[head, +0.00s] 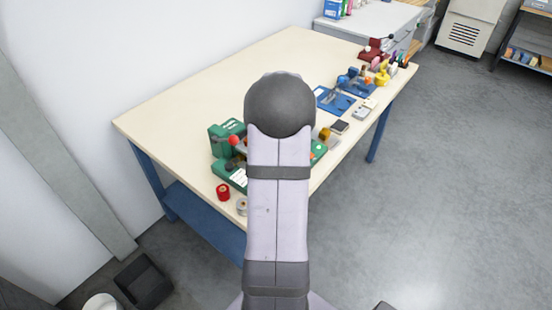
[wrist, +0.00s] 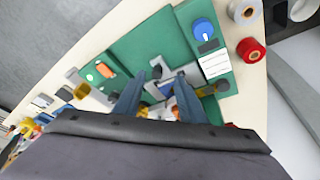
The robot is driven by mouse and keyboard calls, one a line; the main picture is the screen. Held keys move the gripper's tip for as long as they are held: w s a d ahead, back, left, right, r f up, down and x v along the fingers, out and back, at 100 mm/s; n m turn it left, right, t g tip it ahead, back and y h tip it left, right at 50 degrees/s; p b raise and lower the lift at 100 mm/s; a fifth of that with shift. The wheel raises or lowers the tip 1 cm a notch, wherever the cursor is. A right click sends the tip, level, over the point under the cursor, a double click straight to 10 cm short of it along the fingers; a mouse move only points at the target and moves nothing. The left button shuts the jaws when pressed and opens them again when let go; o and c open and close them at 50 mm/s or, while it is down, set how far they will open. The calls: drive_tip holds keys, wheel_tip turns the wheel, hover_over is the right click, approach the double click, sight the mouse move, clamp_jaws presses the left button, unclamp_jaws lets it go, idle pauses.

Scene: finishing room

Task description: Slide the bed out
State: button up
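A green machine (head: 226,130) stands on the near part of the table, largely hidden behind my arm in the head view. In the wrist view its green base (wrist: 136,47) lies below my gripper, with grey metal parts (wrist: 187,72) across it. Which of these parts is the bed, I cannot tell for sure. My gripper (wrist: 160,80) points down over the machine; its two blue-grey fingers are apart, with small metal parts showing between them. Whether a finger touches anything is unclear. The gripper is hidden behind the arm in the head view.
A red roll (head: 223,192) and a pale roll (head: 241,206) sit at the table's near edge. Blue tools (head: 335,99) and a red device (head: 375,48) stand toward the far right. The table's (head: 185,96) left and back area is clear.

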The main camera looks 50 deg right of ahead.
drive_tip(key=shift+w+d+r+m, duration=0.2)
drive_tip(key=shift+w+d+m, duration=0.2)
drive_tip(key=shift+d, duration=0.1)
drive_tip(key=shift+p+x, duration=1.2)
drive_tip(key=shift+x, duration=2.5)
drive_tip(key=shift+d, duration=0.1)
clamp_jaws()
